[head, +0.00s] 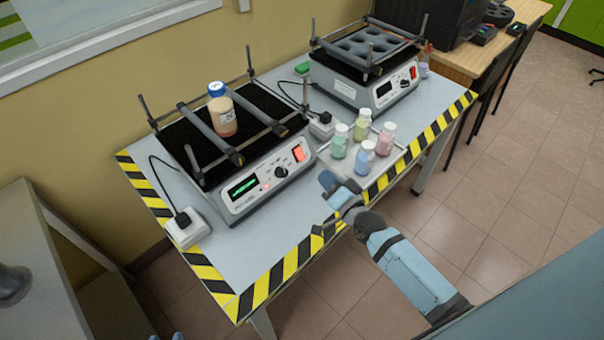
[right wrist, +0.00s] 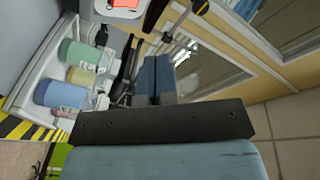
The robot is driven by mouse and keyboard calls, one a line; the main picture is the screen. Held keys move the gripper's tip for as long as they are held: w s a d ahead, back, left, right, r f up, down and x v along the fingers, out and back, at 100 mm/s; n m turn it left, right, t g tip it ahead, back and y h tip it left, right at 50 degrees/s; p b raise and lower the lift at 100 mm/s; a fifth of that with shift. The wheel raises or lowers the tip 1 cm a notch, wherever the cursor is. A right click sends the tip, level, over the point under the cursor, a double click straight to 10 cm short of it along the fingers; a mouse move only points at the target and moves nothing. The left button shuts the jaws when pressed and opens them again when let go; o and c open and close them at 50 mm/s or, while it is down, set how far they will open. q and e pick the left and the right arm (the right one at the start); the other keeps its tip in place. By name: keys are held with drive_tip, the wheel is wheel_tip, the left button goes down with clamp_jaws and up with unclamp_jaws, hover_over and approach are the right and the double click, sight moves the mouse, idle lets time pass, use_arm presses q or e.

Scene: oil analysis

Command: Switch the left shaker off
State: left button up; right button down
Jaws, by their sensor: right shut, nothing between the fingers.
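The left shaker (head: 262,184) stands on the table with its display lit green and a small red light on its panel. Its red rocker switch (head: 298,153) is at the right end of the front panel, beside a black knob (head: 281,172). In the right wrist view the glowing switch (right wrist: 124,4) is cut off at the top edge. A bottle of orange-brown liquid with a blue cap (head: 222,112) stands on the shaker between its bars. My right gripper (head: 328,181) is shut and empty, in front of the panel's right end and apart from the switch.
A tray (right wrist: 32,72) with several small capped bottles stands right of the left shaker, close to my right gripper. The right shaker (head: 378,92) stands behind it. A power adapter (head: 187,229) sits at the left. Striped tape marks the table's edge.

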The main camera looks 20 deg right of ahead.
sight(299, 154)
drive_tip(key=w+d+m, duration=0.1)
drive_tip(key=w+d+m+t+h+b, duration=0.1)
drive_tip(key=w, duration=0.1)
drive_tip(key=w+d+m+h, duration=0.1)
drive_tip(key=m, duration=0.1)
drive_tip(key=shift+w+d+r+t, duration=0.15)
drive_tip(key=shift+d+r+t, duration=0.15)
drive_tip(key=shift+r+t, duration=0.1)
drive_tip(key=shift+f+b, duration=0.1)
drive_tip(key=shift+b, duration=0.2)
drive_tip(key=w+a+f+b, duration=0.2)
drive_tip(key=w+f+b, duration=0.3)
drive_tip(key=w, duration=0.1)
drive_tip(key=shift+w+a, duration=0.25)
drive_tip(key=shift+w, duration=0.15)
idle(0.7)
